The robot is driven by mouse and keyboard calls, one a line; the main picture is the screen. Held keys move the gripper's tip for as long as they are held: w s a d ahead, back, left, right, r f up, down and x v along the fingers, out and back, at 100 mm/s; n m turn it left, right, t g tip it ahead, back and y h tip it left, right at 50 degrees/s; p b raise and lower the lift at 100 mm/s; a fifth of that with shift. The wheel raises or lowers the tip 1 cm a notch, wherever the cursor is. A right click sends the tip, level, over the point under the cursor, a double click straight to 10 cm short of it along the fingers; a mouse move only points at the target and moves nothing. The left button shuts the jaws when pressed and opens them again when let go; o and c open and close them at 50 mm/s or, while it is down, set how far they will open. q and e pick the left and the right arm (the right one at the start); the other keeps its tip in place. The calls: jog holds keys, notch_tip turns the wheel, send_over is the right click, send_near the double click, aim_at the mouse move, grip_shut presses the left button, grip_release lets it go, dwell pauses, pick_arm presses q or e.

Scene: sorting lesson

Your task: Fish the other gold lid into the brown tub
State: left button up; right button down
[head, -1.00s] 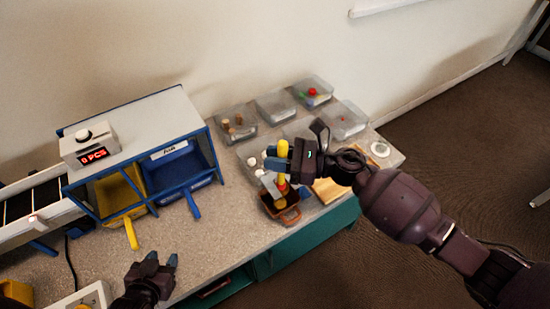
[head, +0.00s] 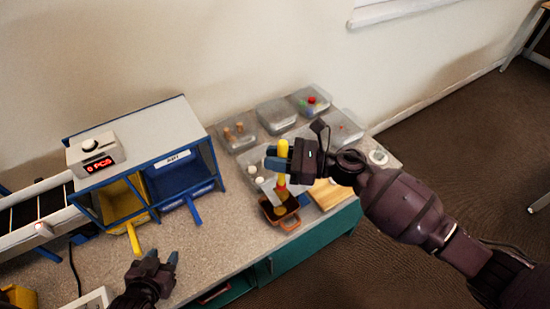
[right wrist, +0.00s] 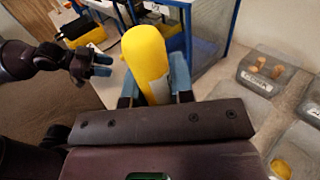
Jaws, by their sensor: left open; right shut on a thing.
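My right gripper (head: 284,160) is shut on a tool with a yellow handle (head: 284,179). The handle fills the middle of the right wrist view (right wrist: 146,62). The tool points down, with a red part (head: 282,189) low on it, over the brown tub (head: 290,224). I cannot tell whether its lower end is inside the tub or above it. Something yellowish shows in the tub, too small to name. I cannot make out a gold lid for certain. My left gripper (head: 163,258) is open and empty over the front of the bench; it also shows in the right wrist view (right wrist: 92,66).
Several clear bins stand behind and around the tub, one with corks (head: 237,135), one with red and green things (head: 312,101). A wooden board (head: 330,194) lies right of the tub. A blue-framed sorter (head: 150,122) stands left. Bench space between sorter and tub is clear.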

pick_arm(q)
jog(key=shift+s+r, duration=0.25)
jog(key=shift+r, duration=0.05)
jog(key=shift+w+r+p, duration=0.25)
jog(key=shift+r+p, duration=0.25)
jog(key=shift+w+r+p, duration=0.25)
jog(key=shift+r+p, duration=0.2)
jog(key=shift+r, duration=0.05)
pick_arm(e)
jog(key=shift+r, duration=1.8)
pick_arm(q)
jog(key=shift+s+f, duration=0.25)
jog(key=shift+s, duration=0.15)
jog(key=shift+w, duration=0.1)
